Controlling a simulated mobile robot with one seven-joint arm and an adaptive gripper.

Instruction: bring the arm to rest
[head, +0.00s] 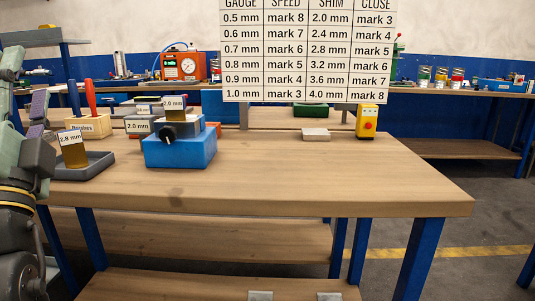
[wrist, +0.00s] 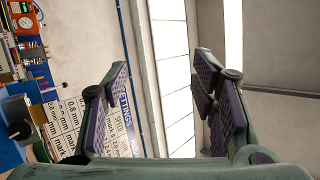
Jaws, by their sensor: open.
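My gripper (head: 40,120) is at the left edge of the head view, beside the workbench (head: 330,183). In the wrist view my gripper (wrist: 160,85) is open, its two purple-padded fingers wide apart with nothing between them. The wrist view looks past the fingers at a pale wall and a bright window-like panel (wrist: 170,60). Part of my arm is cut off by the left edge of the head view.
Near my gripper are a grey tray (head: 92,172) with a 2.8 mm piece (head: 73,150), a brush box (head: 92,127) and a blue block device (head: 180,148). A gauge chart (head: 308,50) stands behind.

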